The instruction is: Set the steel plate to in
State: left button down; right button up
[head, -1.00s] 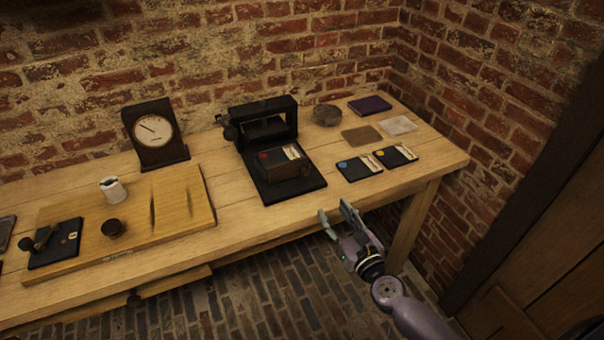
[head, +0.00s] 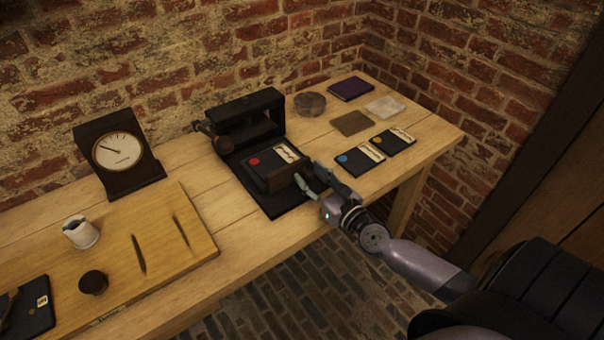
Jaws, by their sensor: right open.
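I cannot tell for sure which thing is the steel plate. A black frame device (head: 250,106) stands on a black base (head: 287,206) on the bench. Two dark cards lie to the right, one with a blue dot (head: 352,161) and one with a yellow dot (head: 386,142). My left gripper is out of view.
A brown square (head: 351,123), a pale square (head: 385,106), a purple book (head: 351,88) and a round grey dish (head: 310,103) lie behind the cards. A brick wall closes the back.

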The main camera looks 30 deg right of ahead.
jog(key=shift+s, duration=0.1)
grip_shut()
dwell(0.5)
dwell(0.3)
